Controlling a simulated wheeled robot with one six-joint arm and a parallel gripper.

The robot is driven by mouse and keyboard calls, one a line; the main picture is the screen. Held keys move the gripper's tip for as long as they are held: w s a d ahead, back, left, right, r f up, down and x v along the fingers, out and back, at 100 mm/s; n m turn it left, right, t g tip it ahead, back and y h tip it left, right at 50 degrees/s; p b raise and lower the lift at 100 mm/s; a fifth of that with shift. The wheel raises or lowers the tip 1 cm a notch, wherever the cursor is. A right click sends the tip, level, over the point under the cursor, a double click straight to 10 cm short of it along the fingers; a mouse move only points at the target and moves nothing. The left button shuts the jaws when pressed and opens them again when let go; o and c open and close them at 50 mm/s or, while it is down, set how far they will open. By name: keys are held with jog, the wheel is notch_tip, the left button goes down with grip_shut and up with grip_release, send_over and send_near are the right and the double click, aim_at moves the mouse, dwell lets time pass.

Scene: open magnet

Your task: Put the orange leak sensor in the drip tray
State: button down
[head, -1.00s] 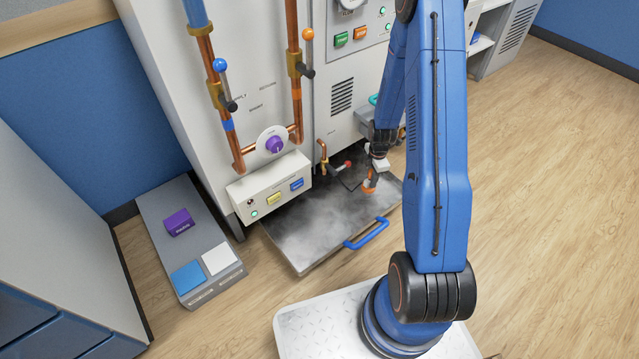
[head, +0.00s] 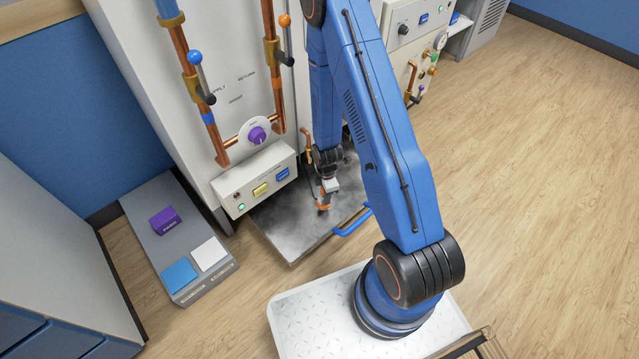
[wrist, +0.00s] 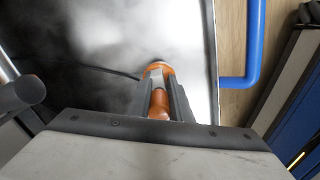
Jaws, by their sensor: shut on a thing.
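The orange leak sensor (wrist: 158,100) is between the two fingers of my gripper (wrist: 162,95) in the wrist view, with a pale band on its body and a dark cable leading left. In the head view the orange sensor (head: 324,207) shows below my gripper (head: 325,200), above the drip tray (head: 280,237). The drip tray is a shallow grey metal tray with a blue handle; its floor (wrist: 100,45) fills much of the wrist view. My gripper is shut on the sensor. I cannot tell whether the sensor touches the tray floor.
The white cabinet with copper pipes and a button box (head: 255,180) stands behind the tray. The blue tray handle (head: 352,222) sticks out in front. A grey step with a purple block (head: 165,220) is at left. Open wood floor lies to the right.

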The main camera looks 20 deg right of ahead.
jog(key=w+d, duration=0.2)
jog(key=d, duration=0.3)
jog(key=w+d, duration=0.2)
jog(key=d, duration=0.4)
jog(key=w+d, duration=0.2)
jog(key=d, duration=0.3)
jog(key=shift+d, duration=0.35)
jog(key=shift+f, duration=1.8)
jog(key=shift+f, duration=0.1)
jog(key=c, duration=1.6)
grip_release()
